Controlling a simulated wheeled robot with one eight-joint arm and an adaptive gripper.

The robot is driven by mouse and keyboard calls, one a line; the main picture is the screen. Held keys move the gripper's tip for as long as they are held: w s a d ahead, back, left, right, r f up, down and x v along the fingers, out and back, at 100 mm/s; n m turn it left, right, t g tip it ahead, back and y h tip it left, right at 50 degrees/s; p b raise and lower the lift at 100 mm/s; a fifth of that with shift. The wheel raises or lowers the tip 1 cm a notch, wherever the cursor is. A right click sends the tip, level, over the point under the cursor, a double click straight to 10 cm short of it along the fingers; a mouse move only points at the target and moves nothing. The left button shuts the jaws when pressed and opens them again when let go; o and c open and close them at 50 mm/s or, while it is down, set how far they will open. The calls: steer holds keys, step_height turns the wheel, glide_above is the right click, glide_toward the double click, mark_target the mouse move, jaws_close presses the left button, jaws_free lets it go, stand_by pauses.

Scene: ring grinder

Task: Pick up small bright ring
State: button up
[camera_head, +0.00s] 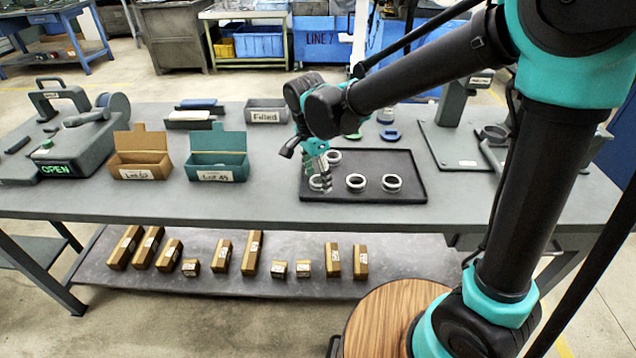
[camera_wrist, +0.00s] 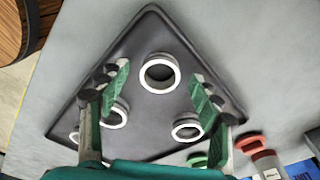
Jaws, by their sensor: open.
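Several bright metal rings lie apart on a dark tray (camera_head: 408,165). In the head view one ring (camera_head: 356,182) is at the middle front and another (camera_head: 391,183) to its right. A third ring (camera_head: 333,157) is farther back, and one more is partly hidden behind my gripper (camera_head: 319,178). In the wrist view my gripper (camera_wrist: 161,86) is open and empty above the tray (camera_wrist: 150,30). One ring (camera_wrist: 146,74) shows between the fingertips; a ring (camera_wrist: 187,127) lies nearer the right finger. I cannot tell which ring is the small one.
An open brown box (camera_head: 140,172) and a teal box (camera_head: 218,174) stand left of the tray. A grey bin (camera_head: 266,117) labelled "Filled" is behind. A machine (camera_head: 60,150) marked OPEN is at far left, a stand (camera_head: 452,105) at right.

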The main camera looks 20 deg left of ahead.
steer(key=shift+c, duration=0.6)
steer(key=c, duration=1.1)
